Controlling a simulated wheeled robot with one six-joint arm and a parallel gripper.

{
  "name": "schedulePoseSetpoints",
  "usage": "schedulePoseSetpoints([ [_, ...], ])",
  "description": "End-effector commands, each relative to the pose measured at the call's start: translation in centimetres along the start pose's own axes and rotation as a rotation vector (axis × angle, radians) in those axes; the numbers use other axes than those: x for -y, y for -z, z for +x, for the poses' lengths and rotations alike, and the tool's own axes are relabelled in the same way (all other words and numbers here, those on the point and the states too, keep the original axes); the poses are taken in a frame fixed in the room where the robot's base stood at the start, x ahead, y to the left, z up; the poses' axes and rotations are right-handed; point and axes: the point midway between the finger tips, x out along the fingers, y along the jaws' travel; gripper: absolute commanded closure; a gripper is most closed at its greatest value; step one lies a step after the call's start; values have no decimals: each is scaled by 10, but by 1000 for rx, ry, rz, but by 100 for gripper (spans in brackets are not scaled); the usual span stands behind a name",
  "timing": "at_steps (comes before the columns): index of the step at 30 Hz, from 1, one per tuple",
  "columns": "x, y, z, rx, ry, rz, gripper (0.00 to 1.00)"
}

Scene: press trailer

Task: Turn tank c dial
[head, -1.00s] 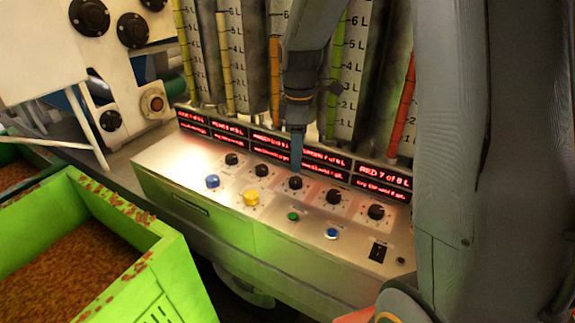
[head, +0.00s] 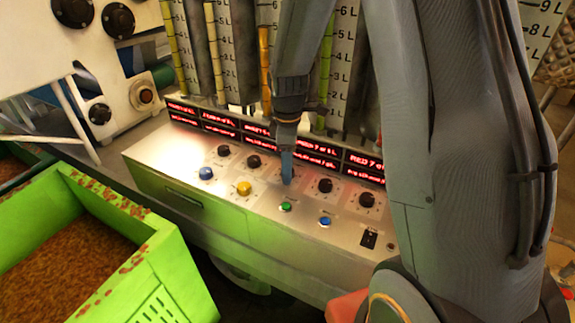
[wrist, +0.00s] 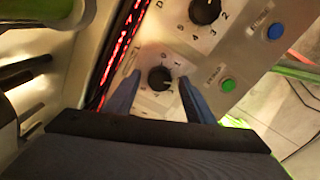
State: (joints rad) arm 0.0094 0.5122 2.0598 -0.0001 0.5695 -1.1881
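My gripper (head: 287,180) reaches down over the sloped control panel (head: 235,210) in the head view and hides the middle of the row of black dials. In the wrist view my gripper (wrist: 160,88) is open. Its two dark blue fingers stand on either side of one black dial (wrist: 161,79), with a visible gap on each side. The dial has a white pointer mark and a numbered scale around it. Lettering that would name its tank is not readable. A neighbouring dial (wrist: 205,10) shows at the top of the wrist view.
Other dials (head: 325,185) flank my gripper. A yellow button (head: 244,188), a green button (head: 286,207) and blue buttons (head: 325,222) sit in front. Red displays (head: 315,155) and gauge tubes stand behind. A green crate (head: 165,270) is at lower left.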

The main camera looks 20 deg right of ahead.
Motion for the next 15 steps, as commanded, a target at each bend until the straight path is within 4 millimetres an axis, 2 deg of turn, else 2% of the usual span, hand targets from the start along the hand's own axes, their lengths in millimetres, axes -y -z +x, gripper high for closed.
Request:
schedulePoseSetpoints([
  [1, 0, 0, 0, 0, 0, 0, 59],
  [7, 0, 0, 0, 0, 0, 1, 92],
  [15, 0, 0, 0, 0, 1, 26, 92],
])
